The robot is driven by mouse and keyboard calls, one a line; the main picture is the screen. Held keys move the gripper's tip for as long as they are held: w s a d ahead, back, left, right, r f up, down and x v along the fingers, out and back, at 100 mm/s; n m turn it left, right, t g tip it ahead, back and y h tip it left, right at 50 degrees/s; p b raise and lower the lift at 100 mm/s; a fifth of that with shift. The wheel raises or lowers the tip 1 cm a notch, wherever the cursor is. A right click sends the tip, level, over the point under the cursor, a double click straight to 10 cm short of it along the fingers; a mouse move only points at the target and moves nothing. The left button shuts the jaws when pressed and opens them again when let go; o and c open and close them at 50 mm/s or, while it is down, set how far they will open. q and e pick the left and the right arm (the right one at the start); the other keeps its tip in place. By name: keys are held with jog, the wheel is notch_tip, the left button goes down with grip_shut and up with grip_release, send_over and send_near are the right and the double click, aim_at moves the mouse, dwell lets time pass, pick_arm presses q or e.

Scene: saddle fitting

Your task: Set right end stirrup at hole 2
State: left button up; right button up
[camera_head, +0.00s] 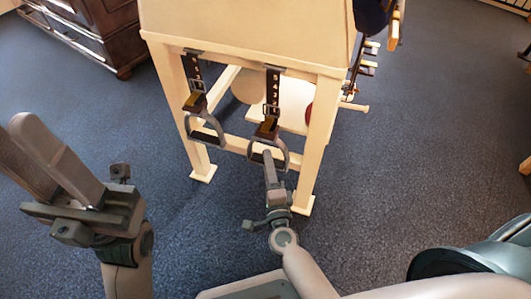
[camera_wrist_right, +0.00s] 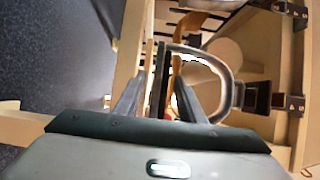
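Two dark leather straps hang from the pale wooden stand, each with a buckle and a grey stirrup. The right end strap (camera_head: 273,82) has white numbers; its buckle (camera_head: 271,109) sits below them, and the hole it uses is too small to tell. The right end stirrup (camera_head: 283,150) hangs beneath; it also shows in the right wrist view (camera_wrist_right: 237,92). My right gripper (camera_head: 268,160) is at its bottom. In the right wrist view my right fingers (camera_wrist_right: 159,84) are apart, with the stirrup's dark tread between them. My left gripper (camera_head: 28,148) is open and empty, away from the stand.
The other stirrup (camera_head: 207,136) hangs to the left on its own strap (camera_head: 194,68). The stand's front legs (camera_head: 318,140) flank both, with a crossbar behind. A dark wooden cabinet (camera_head: 95,30) stands at the back left. The blue carpet in front is clear.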

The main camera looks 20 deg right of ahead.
jog(key=shift+w+d, duration=0.15)
jog(key=shift+w, duration=0.95)
jog(key=shift+w+d, duration=0.15)
jog(key=shift+w, duration=0.95)
jog(key=shift+c, duration=0.6)
grip_shut()
